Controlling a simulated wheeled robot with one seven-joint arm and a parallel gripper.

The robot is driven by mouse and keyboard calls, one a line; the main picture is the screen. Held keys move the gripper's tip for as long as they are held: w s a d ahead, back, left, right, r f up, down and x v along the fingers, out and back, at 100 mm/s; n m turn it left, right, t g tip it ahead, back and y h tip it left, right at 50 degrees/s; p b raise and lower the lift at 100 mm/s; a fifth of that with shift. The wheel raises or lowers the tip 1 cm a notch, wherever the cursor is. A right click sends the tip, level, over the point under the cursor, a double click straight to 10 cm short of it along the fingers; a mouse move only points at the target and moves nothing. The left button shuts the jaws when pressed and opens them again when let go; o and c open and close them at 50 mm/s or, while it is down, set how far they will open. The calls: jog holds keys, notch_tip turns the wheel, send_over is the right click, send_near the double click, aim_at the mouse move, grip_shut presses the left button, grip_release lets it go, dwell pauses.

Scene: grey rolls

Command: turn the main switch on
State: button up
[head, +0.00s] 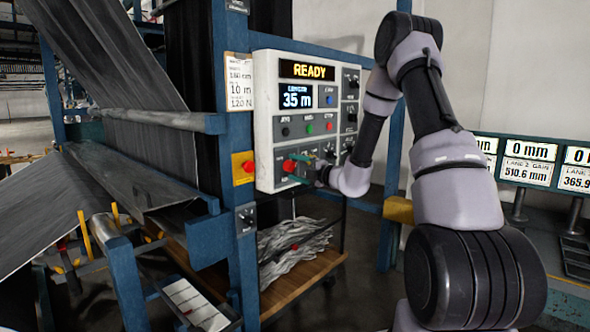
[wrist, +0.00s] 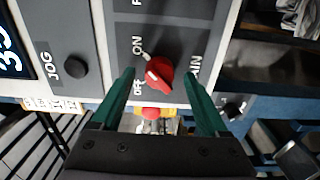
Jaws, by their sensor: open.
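The main switch (wrist: 160,73) is a red rotary knob on a dark grey plate, with ON, OFF and part of a MAIN label around it in the wrist view. My gripper (wrist: 159,76) is open, with one green finger on each side of the knob and gaps visible. How deep the fingertips reach is hard to tell. In the head view my gripper (head: 302,167) is at the lower left of the control panel (head: 263,120), and the red knob (head: 290,166) shows beside its fingers.
A red button on a yellow box (head: 243,168) sits just left of the panel; it also shows below the knob in the wrist view (wrist: 153,112). A black JOG button (wrist: 76,67) is nearby. A blue post (head: 235,200) stands beside the panel.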

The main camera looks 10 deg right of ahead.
jog(key=v, duration=1)
jog(key=shift+s+d, duration=0.15)
jog(key=shift+s, duration=0.05)
jog(key=s+a+r+n+g+y, duration=0.1)
jog(key=s+a+r+n+g, duration=0.45)
jog(key=s+n, duration=0.45)
jog(key=s+a+r+n+g, duration=0.45)
jog(key=s+a+n, duration=0.3)
jog(key=n, duration=0.55)
jog(key=s+d+r+n+t+h, duration=0.1)
jog(key=s+d+r+n+h, duration=0.2)
jog(key=s+d+n, duration=0.3)
jog(key=s+d+r+n+t+h, duration=0.1)
jog(key=s+d+n+h, duration=0.4)
jog(key=n, duration=0.9)
jog(key=s+r+h, duration=0.1)
jog(key=s, duration=0.1)
jog(key=shift+s+d+r+t+h, duration=0.3)
jog(key=shift+d+r, duration=0.05)
jog(key=shift+r, duration=0.05)
